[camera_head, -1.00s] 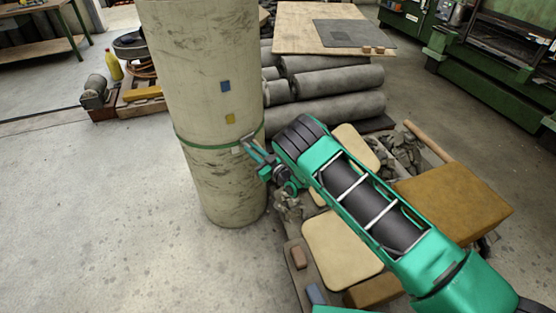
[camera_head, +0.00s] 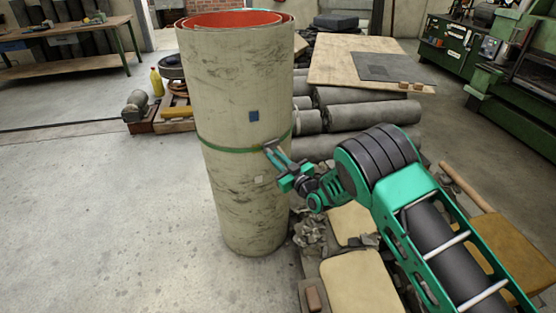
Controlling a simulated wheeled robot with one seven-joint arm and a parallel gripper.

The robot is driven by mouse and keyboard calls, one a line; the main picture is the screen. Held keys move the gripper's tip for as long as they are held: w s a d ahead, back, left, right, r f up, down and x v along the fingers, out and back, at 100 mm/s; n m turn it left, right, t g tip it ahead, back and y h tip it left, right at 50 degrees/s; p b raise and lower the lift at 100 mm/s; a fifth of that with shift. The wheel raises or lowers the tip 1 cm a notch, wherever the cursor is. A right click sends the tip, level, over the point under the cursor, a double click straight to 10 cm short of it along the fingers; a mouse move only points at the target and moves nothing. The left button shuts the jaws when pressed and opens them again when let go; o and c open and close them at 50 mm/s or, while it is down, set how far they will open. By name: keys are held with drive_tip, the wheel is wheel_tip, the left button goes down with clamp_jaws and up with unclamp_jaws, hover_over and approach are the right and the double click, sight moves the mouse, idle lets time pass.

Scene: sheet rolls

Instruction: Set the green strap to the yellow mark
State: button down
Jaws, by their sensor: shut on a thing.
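The green strap (camera_head: 232,150) runs around a tall, upright, pale sheet roll (camera_head: 235,85). My gripper (camera_head: 271,148) is shut on the strap at the right part of the roll's near face. A blue mark (camera_head: 253,116) is on the roll above the strap. A pale square mark (camera_head: 259,180) is below the strap. No yellow mark shows now; the strap crosses the roll about midway between the blue and pale marks, where the yellow one was seen earlier. The strap looks roughly level.
Tan pads (camera_head: 360,285) and crumpled scraps lie below my arm. A yellow bottle (camera_head: 157,82) and a motor (camera_head: 136,103) stand at the left. The floor at the left front is clear.

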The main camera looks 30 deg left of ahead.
drive_tip(key=shift+d, duration=0.1)
drive_tip(key=c, duration=2)
unclamp_jaws()
drive_tip(key=v, duration=1)
drive_tip(key=shift+d, duration=0.3)
